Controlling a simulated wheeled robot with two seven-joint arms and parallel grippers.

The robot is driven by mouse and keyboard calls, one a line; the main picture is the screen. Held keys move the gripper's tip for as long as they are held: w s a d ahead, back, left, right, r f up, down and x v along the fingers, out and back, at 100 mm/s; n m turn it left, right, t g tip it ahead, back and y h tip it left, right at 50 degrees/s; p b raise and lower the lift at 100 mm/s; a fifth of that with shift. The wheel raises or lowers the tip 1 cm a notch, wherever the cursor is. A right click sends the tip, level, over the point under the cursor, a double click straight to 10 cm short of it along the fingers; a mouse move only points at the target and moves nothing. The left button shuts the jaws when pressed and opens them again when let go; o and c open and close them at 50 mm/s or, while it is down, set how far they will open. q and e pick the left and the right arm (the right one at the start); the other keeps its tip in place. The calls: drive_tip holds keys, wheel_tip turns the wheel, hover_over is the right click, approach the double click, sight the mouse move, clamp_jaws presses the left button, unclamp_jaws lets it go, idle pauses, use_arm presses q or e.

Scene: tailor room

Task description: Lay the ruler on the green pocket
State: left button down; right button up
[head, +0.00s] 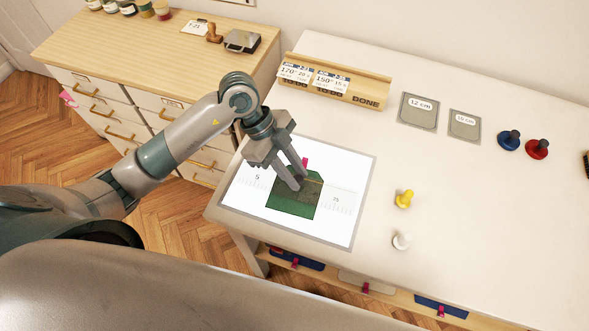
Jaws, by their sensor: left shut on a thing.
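The green pocket (291,208) lies flat on a white sheet with a grey border. A see-through ruler (336,199) with dark ticks and numbers, a 5 on the left and a 15 on the right, stretches across it, darkening the green beneath. My left gripper (299,182) reaches down over the pocket, its fingers closed on the middle of the ruler. The fingers hide the exact grip, and I cannot tell whether the ruler touches the pocket. A small pink piece (306,162) shows behind the fingertips. My right gripper is out of view.
The white sheet (247,196) lies on a pale table (470,230). Yellow (404,198) and white (402,240) knobs stand to its right, blue (509,140) and red (537,148) ones farther back. A wooden card rack (345,97) stands behind; a wooden drawer cabinet (130,50) is left.

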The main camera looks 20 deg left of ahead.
use_arm(q)
drive_tip(key=shift+f, duration=0.15)
drive_tip(key=c, duration=1.5)
unclamp_jaws()
drive_tip(key=shift+r, duration=0.2)
drive_tip(key=shift+w+a+r, duration=0.1)
drive_tip(key=shift+r, duration=0.05)
drive_tip(key=shift+b+v, duration=1.7)
drive_tip(key=shift+v, duration=4.1)
